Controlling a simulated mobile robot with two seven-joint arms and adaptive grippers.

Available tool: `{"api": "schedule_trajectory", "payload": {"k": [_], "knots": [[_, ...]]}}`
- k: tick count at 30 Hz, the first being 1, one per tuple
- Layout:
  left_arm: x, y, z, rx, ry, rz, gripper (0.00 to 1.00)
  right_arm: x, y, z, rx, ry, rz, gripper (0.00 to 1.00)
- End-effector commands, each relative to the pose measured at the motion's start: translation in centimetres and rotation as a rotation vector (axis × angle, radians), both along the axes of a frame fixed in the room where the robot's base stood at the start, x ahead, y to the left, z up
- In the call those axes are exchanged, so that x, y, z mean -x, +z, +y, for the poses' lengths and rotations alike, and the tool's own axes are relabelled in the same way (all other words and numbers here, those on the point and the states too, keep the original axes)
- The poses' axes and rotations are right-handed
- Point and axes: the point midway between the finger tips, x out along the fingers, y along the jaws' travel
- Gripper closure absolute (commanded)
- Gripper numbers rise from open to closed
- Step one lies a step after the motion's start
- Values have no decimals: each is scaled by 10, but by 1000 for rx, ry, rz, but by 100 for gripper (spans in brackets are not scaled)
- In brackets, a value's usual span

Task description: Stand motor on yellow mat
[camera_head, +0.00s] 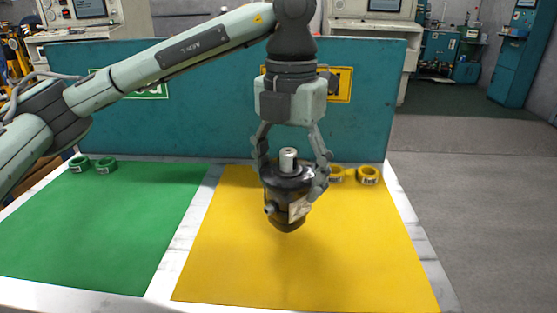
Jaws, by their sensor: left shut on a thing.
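The motor (286,207) is a dark, rounded body with a light metal shaft stub pointing up and a pale label on its side. My left gripper (291,178) points down from above, shut on the motor with one finger on each side. The motor is upright over the back middle part of the yellow mat (310,272). I cannot tell for sure whether its base touches the mat. My right gripper is not in view.
A green mat (100,240) lies to the left, with green tape rolls (106,166) at its back edge. Yellow tape rolls (368,175) lie at the yellow mat's back right. A teal panel (210,120) stands behind the white table (166,270). The yellow mat's front is clear.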

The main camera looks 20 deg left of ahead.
Motion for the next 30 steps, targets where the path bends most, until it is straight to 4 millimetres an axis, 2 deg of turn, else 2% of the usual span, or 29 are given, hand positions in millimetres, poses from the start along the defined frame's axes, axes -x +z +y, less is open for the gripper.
{"api": "schedule_trajectory", "payload": {"k": [6,12,26,27,30], "knots": [[0,-16,0,1,1,-1,89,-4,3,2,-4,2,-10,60],[0,-37,0,3,0,-3,89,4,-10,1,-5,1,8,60],[-1,-40,0,3,0,-4,89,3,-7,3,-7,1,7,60],[0,-42,0,0,0,0,27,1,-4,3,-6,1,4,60],[0,-42,0,0,0,0,15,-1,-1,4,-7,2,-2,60]]}}
